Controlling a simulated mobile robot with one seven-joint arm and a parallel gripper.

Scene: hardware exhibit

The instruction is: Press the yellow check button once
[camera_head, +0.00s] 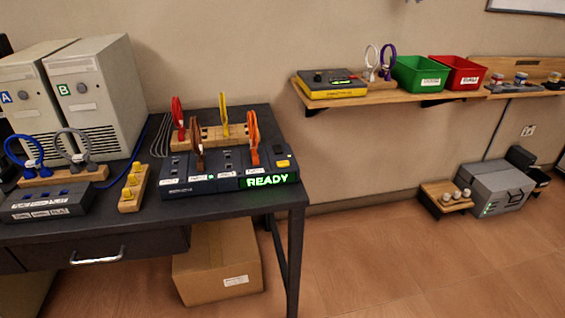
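The yellow check button (283,163) is a small flat yellow key on top of a dark panel device (227,183), near its right end. The device stands on the black table's right side. Its front shows a lit green "READY" sign (267,180). Two looped cables, one brown (197,134) and one orange (253,130), stand up from the device. Whether the button is pressed cannot be told at this size. My gripper is not in view.
A wooden block with red and yellow loops (225,132) stands behind the device. A wall shelf (440,98) holds bins.

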